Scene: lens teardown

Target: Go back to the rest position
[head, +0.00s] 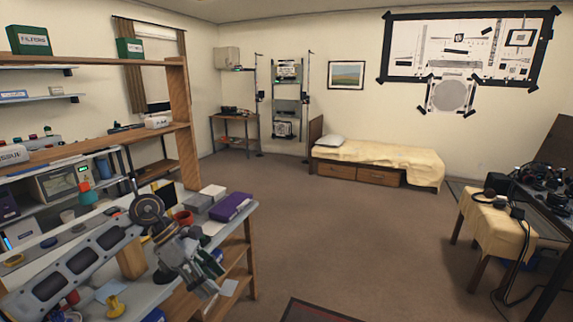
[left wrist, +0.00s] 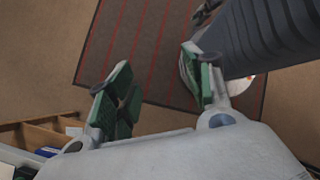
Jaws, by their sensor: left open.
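My left arm comes in from the lower left over the workbench in the head view. My left gripper (head: 205,288) hangs at the bench's right front edge, pointing down. In the left wrist view the left gripper (left wrist: 158,88) has its two green-padded fingers spread wide, with nothing between them. Beyond the fingers lies a dark mat with red stripes (left wrist: 140,50) on the floor.
The workbench (head: 160,292) carries a purple box (head: 231,207), a red cup (head: 184,217) and a yellow piece (head: 115,305). Wooden shelves (head: 185,120) stand behind. The middle floor (head: 350,230) is clear.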

